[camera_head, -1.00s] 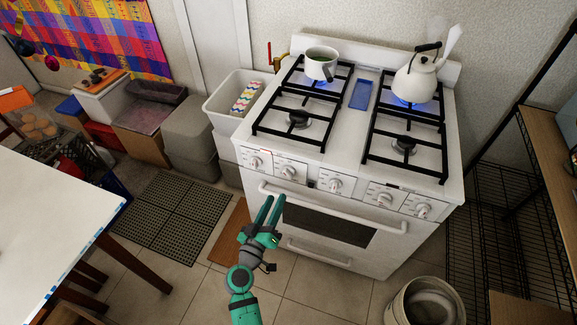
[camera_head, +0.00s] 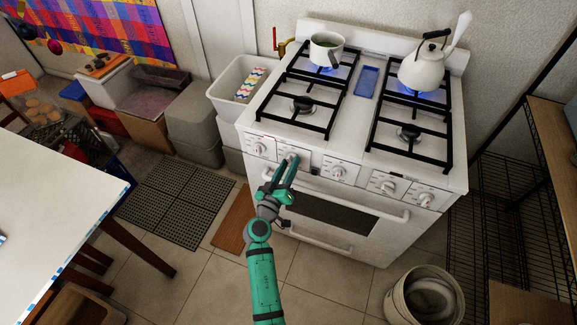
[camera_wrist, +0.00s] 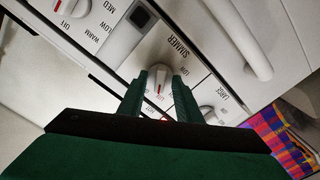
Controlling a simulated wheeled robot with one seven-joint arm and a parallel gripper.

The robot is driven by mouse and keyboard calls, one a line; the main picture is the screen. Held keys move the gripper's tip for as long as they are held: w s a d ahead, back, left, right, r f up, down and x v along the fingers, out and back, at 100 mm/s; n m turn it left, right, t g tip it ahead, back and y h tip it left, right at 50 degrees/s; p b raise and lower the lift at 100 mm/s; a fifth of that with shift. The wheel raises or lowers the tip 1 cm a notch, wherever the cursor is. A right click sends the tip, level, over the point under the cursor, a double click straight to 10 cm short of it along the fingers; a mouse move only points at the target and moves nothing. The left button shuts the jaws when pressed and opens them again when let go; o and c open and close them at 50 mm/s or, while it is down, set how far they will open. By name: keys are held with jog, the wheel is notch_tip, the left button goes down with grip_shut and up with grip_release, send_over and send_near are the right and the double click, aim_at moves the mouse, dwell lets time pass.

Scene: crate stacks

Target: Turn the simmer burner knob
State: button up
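The simmer knob (camera_wrist: 158,80) is white with a red mark and sits under the word SIMMER on the stove's front panel in the wrist view. In the head view it is the second knob from the left (camera_head: 291,157), partly covered by my fingertips. My gripper (camera_head: 285,164), green and dark grey, reaches up to the panel. In the wrist view its two fingers (camera_wrist: 160,85) are apart, one on each side of the knob. I cannot tell whether they touch it. The white stove (camera_head: 360,225) stands against the wall.
Neighbouring knobs (camera_head: 259,149) (camera_head: 340,172) flank this one closely. The oven handle (camera_head: 380,209) runs just below the panel. A pot (camera_head: 326,48) and a kettle (camera_head: 420,70) stand on lit back burners. A bin (camera_head: 428,297) stands at lower right, a white table (camera_head: 55,200) at left.

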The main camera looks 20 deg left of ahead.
grip_shut()
jog(key=shift+n, duration=0.3)
jog(key=n, duration=0.3)
jog(key=shift+a+n, duration=0.1)
jog(key=shift+n, duration=0.2)
jog(key=n, duration=0.3)
jog(key=shift+n, duration=0.3)
jog(key=n, duration=0.3)
jog(key=shift+s+f+n, duration=0.1)
jog(key=shift+n, duration=1.8)
